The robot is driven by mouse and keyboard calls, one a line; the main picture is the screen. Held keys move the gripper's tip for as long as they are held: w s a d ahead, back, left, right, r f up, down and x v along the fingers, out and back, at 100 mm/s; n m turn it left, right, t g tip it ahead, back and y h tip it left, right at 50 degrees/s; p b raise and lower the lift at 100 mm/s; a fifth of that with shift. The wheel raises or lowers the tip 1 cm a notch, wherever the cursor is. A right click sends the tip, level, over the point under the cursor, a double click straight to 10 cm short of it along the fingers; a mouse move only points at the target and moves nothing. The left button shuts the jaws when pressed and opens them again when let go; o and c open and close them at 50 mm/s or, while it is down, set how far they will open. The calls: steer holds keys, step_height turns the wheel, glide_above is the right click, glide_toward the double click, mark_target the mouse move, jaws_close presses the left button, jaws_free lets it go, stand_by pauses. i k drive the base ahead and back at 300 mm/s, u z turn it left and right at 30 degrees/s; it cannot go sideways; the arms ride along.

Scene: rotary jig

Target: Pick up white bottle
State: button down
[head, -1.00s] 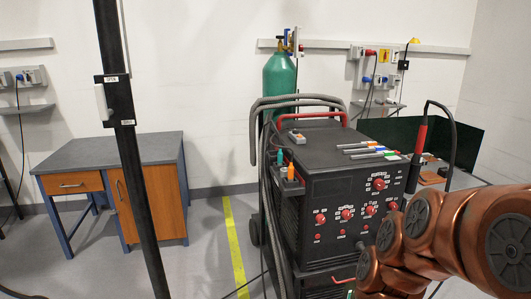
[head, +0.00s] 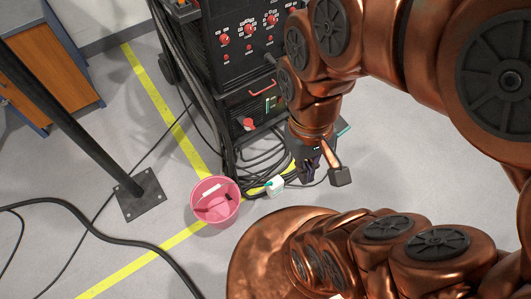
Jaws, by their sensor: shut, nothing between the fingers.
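A small white object with a blue-green spot, likely the white bottle (head: 276,187), is on the floor by the cables, just right of the pink bucket, in the head view. It is too small to tell whether it stands or lies. My gripper (head: 309,174) hangs from the copper arm, fingers pointing down, to the right of and a little above the white object in the picture. The gripper is shut and empty, apart from the object. Its fingertips are small and dark in this view.
The pink bucket (head: 215,203) holds a few dark items. Black cables (head: 262,160) lie coiled below the black welding machine (head: 240,70). A dark post (head: 75,135) stands on a floor plate at left. Yellow floor lines (head: 165,105) cross the open grey floor.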

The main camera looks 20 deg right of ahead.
mark_target(274, 186)
steer(key=z, duration=0.8)
steer(key=k, duration=0.7)
steer(key=u, duration=1.25)
steer(key=i, duration=0.5)
steer(key=u, duration=0.05)
